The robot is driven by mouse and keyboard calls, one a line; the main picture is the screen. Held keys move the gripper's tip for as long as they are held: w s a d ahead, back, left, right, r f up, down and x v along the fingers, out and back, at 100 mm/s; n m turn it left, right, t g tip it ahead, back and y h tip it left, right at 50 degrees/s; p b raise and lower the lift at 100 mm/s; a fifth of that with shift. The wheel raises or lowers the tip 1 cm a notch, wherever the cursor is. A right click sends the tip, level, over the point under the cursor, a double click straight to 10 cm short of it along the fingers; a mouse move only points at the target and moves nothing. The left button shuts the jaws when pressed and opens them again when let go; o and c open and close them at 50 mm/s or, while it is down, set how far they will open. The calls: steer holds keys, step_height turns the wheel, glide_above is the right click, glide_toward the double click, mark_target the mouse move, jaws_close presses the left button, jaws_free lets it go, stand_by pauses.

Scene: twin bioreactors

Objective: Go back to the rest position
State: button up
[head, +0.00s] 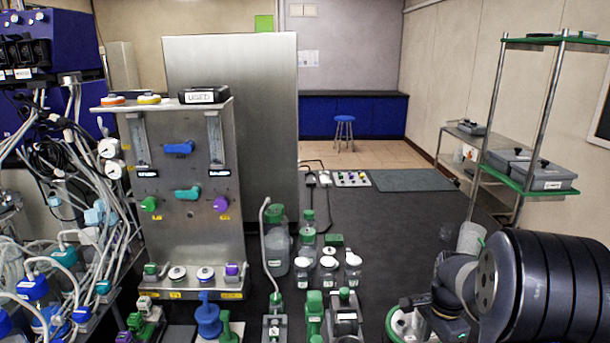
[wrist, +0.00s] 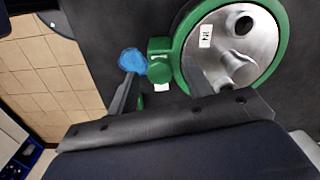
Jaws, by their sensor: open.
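My gripper (wrist: 165,82) shows in the wrist view with its two grey fingers apart and nothing between them that I can see held. A round steel lid with a green rim (wrist: 270,75) lies beyond the fingers, with a small label and a dark round opening on it. A green block (wrist: 159,70) sits at its left edge, beside a blue round thing (wrist: 132,62). In the head view my arm comes in at the lower right, and my gripper (head: 425,312) is small and dark above a green-rimmed round vessel (head: 398,325). Whether it touches the vessel cannot be told.
A steel panel with valves (head: 190,235) stands at the left, beside many tubes. Several bottles with white and green caps (head: 328,262) stand front centre. A shelf rack (head: 530,187) stands at the right.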

steer(key=n, duration=1.1)
steer(key=shift+n+p, duration=0.35)
steer(key=shift+n, duration=0.05)
steer(key=n, duration=0.3)
steer(key=shift+n, duration=0.3)
steer(key=shift+r, duration=1.35)
steer(key=shift+a+r, duration=0.1)
steer(key=shift+r, duration=0.05)
